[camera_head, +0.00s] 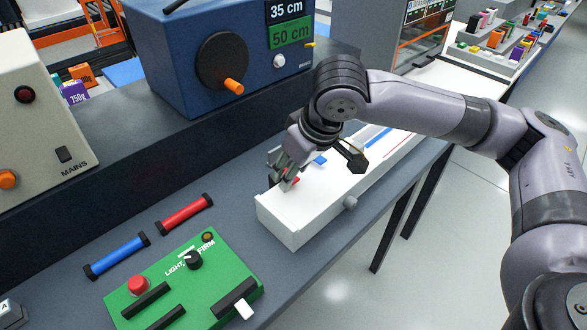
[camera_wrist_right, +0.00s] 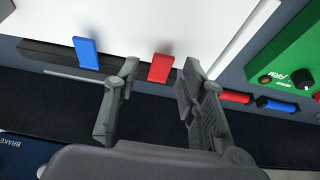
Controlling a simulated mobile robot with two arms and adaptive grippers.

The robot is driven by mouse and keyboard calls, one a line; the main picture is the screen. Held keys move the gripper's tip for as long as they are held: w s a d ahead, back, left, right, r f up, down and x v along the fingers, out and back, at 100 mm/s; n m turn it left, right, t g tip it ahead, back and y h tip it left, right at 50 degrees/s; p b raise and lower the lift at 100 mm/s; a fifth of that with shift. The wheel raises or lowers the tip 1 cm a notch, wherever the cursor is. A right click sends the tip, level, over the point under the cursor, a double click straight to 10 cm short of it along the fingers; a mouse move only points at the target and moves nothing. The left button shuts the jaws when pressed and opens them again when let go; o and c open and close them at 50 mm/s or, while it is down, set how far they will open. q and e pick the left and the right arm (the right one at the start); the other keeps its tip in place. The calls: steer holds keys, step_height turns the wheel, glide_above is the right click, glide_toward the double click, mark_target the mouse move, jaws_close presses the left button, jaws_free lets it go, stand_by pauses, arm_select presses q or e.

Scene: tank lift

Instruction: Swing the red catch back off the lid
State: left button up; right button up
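The red catch (camera_head: 296,180) shows as a small red tab at the near end of the long white lidded box (camera_head: 279,222), partly hidden by my right gripper (camera_head: 284,174). In the right wrist view the red catch (camera_wrist_right: 160,67) stands at the edge of the white lid (camera_wrist_right: 150,25). My right gripper (camera_wrist_right: 160,78) is open, with one finger on each side of the red catch and a visible gap to both. A blue catch (camera_wrist_right: 86,53) sits farther along the same edge, outside the fingers. My left gripper is not in view.
A blue machine with a black crank (camera_head: 222,62) stands behind the box. A green control panel (camera_head: 183,284) lies at the front left. A red bar (camera_head: 185,214) and a blue bar (camera_head: 117,256) lie on the grey bench between them.

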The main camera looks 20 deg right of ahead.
jaws_close()
stand_by(0.6)
